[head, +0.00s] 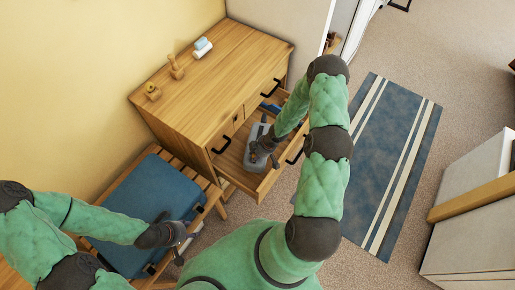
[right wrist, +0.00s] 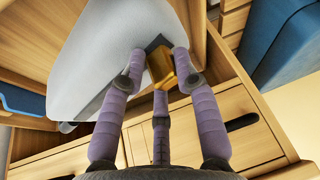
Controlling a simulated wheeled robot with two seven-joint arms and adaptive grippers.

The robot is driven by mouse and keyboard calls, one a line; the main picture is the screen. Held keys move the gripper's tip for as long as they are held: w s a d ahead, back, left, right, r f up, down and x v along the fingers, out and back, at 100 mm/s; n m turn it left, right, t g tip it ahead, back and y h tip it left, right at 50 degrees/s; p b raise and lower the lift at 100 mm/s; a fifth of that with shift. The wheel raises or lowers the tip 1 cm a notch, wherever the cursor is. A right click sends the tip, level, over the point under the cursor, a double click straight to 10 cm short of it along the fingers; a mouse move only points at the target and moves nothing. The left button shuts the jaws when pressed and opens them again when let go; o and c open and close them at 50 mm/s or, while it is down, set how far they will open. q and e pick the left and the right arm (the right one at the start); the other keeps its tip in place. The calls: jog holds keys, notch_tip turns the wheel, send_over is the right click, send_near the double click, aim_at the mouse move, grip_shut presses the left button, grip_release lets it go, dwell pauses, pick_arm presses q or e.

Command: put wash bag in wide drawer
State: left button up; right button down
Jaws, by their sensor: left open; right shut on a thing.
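The wash bag (head: 254,143) is pale grey and shows inside the pulled-out wide drawer (head: 233,173) of the wooden dresser. In the right wrist view the wash bag (right wrist: 112,62) is large and close, with a dark patch and a gold-brown piece (right wrist: 161,68) between the fingertips. My right gripper (head: 264,158) is shut on the wash bag at the drawer. It hides part of the bag, and I cannot tell whether the bag touches the drawer floor. My left gripper (head: 184,239) is open and empty beside the blue bench cushion (head: 150,195).
A blue item (head: 271,108) lies towards the drawer's far end. Small wooden objects (head: 176,68) and a pale blue-and-white item (head: 202,47) stand on the dresser top (head: 225,75). A striped rug (head: 385,160) lies on open floor to the right.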

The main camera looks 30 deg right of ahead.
notch_tip(320, 180, down, 5)
jog(key=shift+r+b, duration=0.1)
jog(key=shift+b, duration=0.85)
jog(key=shift+f+b, duration=0.8)
jog(key=shift+f, duration=1.15)
jog(key=shift+f, duration=0.2)
jog(key=c, duration=0.9)
grip_release()
jog(key=shift+s, duration=0.1)
